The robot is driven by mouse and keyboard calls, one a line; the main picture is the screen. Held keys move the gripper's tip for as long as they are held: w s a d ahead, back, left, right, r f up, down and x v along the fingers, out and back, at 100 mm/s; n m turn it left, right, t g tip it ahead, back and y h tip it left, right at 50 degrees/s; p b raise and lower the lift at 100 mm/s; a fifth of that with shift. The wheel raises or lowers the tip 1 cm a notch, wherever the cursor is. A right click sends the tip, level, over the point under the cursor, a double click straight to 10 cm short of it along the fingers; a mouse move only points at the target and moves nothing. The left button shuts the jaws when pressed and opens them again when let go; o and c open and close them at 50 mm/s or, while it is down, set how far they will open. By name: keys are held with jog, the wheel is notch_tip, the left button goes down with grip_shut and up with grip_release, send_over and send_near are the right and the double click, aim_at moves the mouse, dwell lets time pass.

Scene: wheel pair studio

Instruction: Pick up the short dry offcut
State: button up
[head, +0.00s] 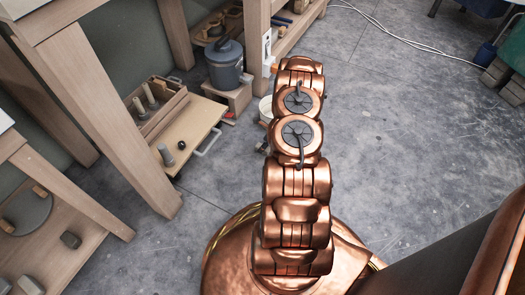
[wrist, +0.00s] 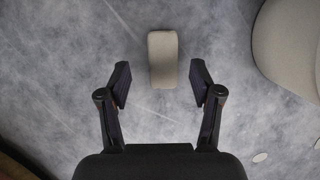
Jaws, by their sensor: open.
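A short, pale beige block with rounded corners, which looks like the offcut (wrist: 163,60), lies on the grey floor in the wrist view. My gripper (wrist: 160,82) is open and empty, with one dark finger on each side of the block's line. The near end of the block shows between the fingertips, and its far end reaches beyond them. I see no contact, and the height of the fingers above the block is hard to judge. In the head view my copper arm hides the block and most of the gripper.
A large rounded beige thing (wrist: 285,45) stands close to the right of the block. In the head view a white bucket (head: 266,108) is partly behind my arm, with a lidded grey pot (head: 226,66) and a pulled-out drawer (head: 195,135) to the left.

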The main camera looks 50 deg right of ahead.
jog(key=shift+w+d+f+b, duration=0.15)
jog(key=shift+f+b, duration=0.1)
jog(key=shift+f, duration=0.3)
jog(key=shift+w+f+b, duration=0.1)
jog(key=shift+f+b, duration=0.15)
jog(key=shift+f, duration=0.3)
jog(key=shift+b+x, duration=0.4)
jog(key=shift+x, duration=0.6)
jog(key=shift+w, duration=0.1)
jog(key=shift+r, duration=0.1)
grip_shut()
